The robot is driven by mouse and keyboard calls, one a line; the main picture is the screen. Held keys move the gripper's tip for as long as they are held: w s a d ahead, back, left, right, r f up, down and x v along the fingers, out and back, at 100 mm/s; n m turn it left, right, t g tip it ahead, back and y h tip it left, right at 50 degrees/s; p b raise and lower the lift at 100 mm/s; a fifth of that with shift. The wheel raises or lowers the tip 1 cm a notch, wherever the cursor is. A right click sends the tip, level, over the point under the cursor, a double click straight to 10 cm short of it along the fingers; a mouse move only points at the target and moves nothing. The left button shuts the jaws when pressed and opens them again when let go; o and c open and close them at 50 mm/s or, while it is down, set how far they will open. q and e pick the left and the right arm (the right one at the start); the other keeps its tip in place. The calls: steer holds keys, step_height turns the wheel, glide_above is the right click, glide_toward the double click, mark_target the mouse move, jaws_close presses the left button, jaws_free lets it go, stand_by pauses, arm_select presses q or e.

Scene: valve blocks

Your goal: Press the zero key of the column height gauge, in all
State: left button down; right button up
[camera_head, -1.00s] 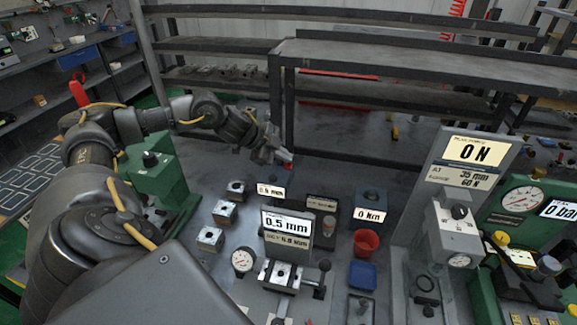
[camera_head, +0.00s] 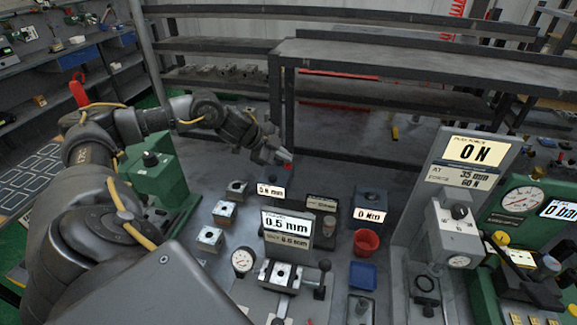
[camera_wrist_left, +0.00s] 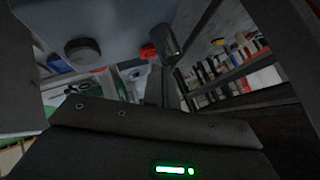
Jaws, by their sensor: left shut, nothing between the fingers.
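A small white display (camera_head: 271,191) with a figure in mm stands at the middle of the bench. A larger 0.5 mm display (camera_head: 287,224) stands in front of it, above a fixture with a metal block. I cannot tell for certain which belongs to the column height gauge, and no zero key can be made out. My left gripper (camera_head: 284,162) is shut and empty, behind and above the small display. Its tip is small and partly hidden by its own wrist. The left wrist view is dark and shows no clear key. My right gripper is not in view.
Several metal blocks (camera_head: 209,238) lie left of the displays. A dial gauge (camera_head: 243,260), a red cup (camera_head: 366,242) and a blue tray (camera_head: 362,276) stand near the fixture. A tall 0 N tester (camera_head: 470,152) rises at right. A green machine (camera_head: 158,180) stands left.

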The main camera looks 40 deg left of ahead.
mark_target(284, 168)
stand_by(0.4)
arm_select(q)
steer(key=shift+f, duration=0.45)
steer(key=shift+s+f+b, duration=0.1)
steer(key=shift+f+b, duration=0.4)
steer(key=shift+f, duration=0.05)
stand_by(0.8)
steer(key=shift+a+r+p, duration=0.15)
steer(key=shift+r+p, duration=0.65)
steer(key=shift+p, duration=0.1)
steer(key=shift+r, duration=0.1)
step_height(284, 168, up, 5)
steer(key=p, duration=0.4)
steer(key=shift+p, duration=0.35)
